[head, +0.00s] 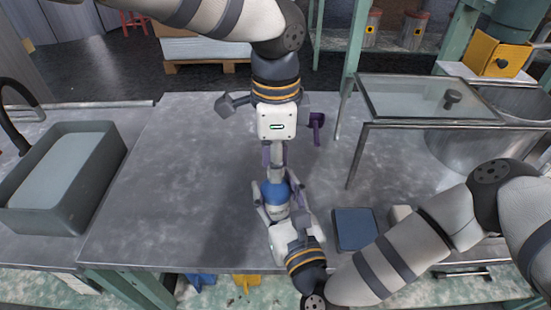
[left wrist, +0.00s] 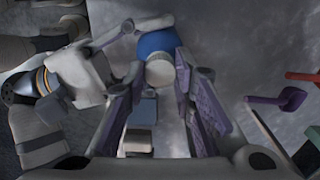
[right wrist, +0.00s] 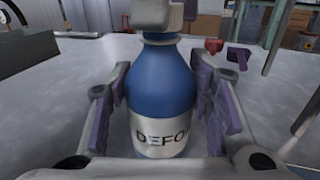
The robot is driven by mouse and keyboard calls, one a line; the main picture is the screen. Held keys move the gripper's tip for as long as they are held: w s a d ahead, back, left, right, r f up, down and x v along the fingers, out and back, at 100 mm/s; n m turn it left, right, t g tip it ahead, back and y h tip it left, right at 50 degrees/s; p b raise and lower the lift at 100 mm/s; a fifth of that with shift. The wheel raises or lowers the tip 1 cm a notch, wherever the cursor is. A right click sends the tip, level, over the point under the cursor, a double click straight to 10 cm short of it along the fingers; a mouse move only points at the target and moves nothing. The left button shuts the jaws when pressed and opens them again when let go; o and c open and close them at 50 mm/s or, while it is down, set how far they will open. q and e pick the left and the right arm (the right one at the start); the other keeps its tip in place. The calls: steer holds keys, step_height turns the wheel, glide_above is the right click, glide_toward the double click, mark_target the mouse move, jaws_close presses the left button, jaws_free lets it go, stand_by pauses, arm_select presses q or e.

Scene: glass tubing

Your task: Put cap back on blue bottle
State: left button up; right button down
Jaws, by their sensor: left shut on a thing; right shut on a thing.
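The blue bottle (head: 275,193) stands upright on the grey table; its white label reads "DEFO" in the right wrist view (right wrist: 160,85). My right gripper (head: 283,205) is shut on the bottle's body, one finger on each side. My left gripper (head: 275,155) points down from above and is shut on the pale grey cap (left wrist: 160,72), directly over the bottle's neck. The cap and the bottle top line up closely in the left wrist view. The left fingers hide part of the neck, so I cannot tell whether the cap is fully seated.
A grey bin (head: 65,180) stands at the left. A glass-topped metal stand (head: 425,97) is at the right. A purple scoop (head: 316,122) lies behind the bottle, and a dark blue box (head: 355,230) sits near the front edge.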

arm_select(q)
steer(key=m, duration=0.7)
steer(key=shift+m, duration=0.3)
steer(key=m, duration=0.7)
steer(key=shift+m, duration=0.3)
steer(key=m, duration=0.3)
steer(key=shift+m, duration=0.3)
steer(key=m, duration=0.3)
steer(key=shift+m, duration=0.4)
steer(key=m, duration=0.3)
steer(key=shift+s+d+f+m, duration=0.15)
steer(key=shift+d+m, duration=0.05)
steer(key=shift+m, duration=1.6)
steer(key=shift+a+m, duration=0.1)
steer(key=shift+m, duration=0.2)
steer(key=o, duration=0.7)
